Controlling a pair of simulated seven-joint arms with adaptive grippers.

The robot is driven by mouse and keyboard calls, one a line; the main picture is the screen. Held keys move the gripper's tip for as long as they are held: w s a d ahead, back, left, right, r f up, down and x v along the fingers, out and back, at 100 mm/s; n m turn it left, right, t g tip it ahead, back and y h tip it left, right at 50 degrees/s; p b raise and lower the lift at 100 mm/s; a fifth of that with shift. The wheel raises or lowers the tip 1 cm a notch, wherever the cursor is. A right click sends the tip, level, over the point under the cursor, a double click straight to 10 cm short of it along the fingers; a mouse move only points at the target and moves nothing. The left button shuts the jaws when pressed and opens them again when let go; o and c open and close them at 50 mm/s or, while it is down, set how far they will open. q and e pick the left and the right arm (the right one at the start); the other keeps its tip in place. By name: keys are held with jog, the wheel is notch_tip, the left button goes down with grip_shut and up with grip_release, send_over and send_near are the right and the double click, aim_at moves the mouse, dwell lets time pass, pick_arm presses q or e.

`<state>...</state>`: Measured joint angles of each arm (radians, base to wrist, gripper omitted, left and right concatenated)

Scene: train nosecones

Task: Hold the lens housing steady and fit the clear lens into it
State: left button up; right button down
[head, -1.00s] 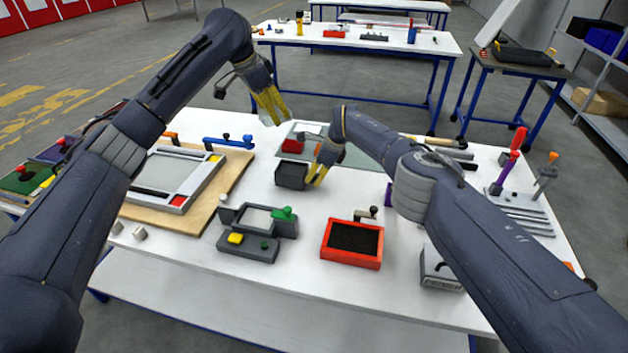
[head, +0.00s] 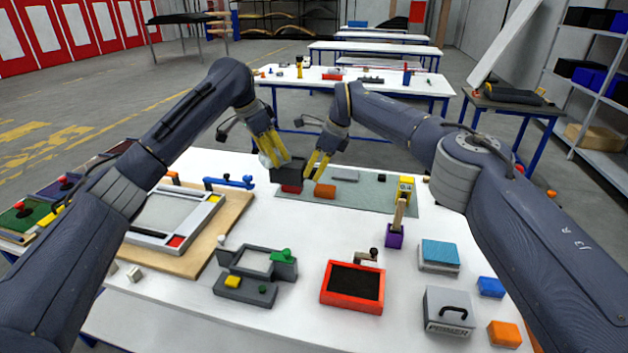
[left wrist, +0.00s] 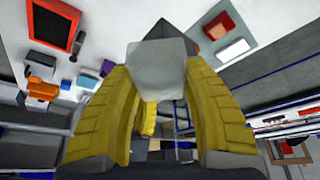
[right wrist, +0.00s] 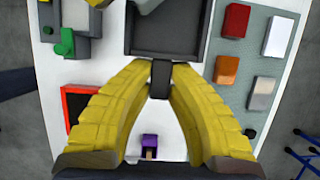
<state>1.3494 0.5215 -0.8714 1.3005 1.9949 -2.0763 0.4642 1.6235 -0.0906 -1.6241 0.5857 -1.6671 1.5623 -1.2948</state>
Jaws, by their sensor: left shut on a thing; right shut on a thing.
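The lens housing (head: 287,172) is a dark grey open box, held up over the back of the table. My right gripper (head: 317,166) is shut on it; in the right wrist view the yellow fingers pinch a dark tab (right wrist: 161,78) on the edge of the housing (right wrist: 163,38). My left gripper (head: 272,152) is shut on the clear lens (left wrist: 160,70), a pale translucent plate between its fingertips. The lens is close to the housing (left wrist: 168,30), which shows beyond it in the left wrist view. Whether they touch I cannot tell.
A grey-green mat (head: 375,195) with a red block (head: 291,188) and an orange block (head: 325,190) lies below. A grey fixture (head: 256,275), a red-framed tray (head: 352,287) and a purple holder (head: 394,236) stand nearer. White table top is free between them.

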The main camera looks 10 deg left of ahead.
jog(key=shift+f, duration=6.75)
jog(key=shift+f, duration=2.55)
jog(key=shift+f, duration=0.25)
